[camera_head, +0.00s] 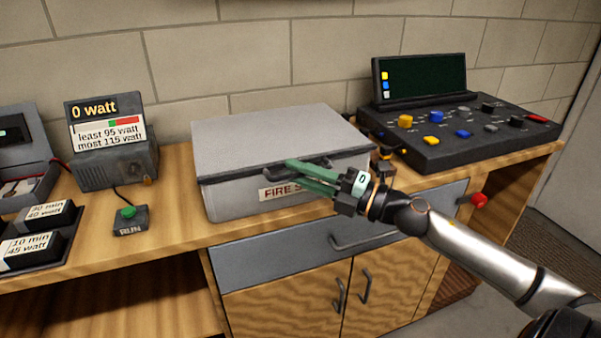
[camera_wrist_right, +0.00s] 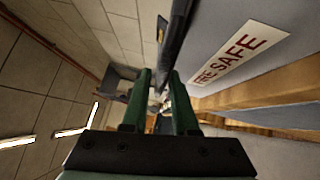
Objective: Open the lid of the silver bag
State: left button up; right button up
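The silver bag is a grey, box-shaped case (camera_head: 240,200) on the wooden counter, with a "FIRE SAFE" label on its front. Its flat lid (camera_head: 270,140) is down, with a dark rim and a dark handle at the front edge. My right gripper (camera_head: 302,172) is at that front handle, its green fingers pointing left along the case's front. The fingers stand apart, one above the other, and partly hide the handle and label. In the right wrist view, the fingers (camera_wrist_right: 160,88) show a gap beside the dark rim (camera_wrist_right: 177,35); I cannot tell whether they touch the handle. My left gripper is out of view.
A control console (camera_head: 460,130) with coloured knobs stands right of the case. A drawer (camera_head: 290,245) with a handle lies below the counter edge. A block wall is close behind.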

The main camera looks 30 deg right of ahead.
grip_shut()
dwell(1.1)
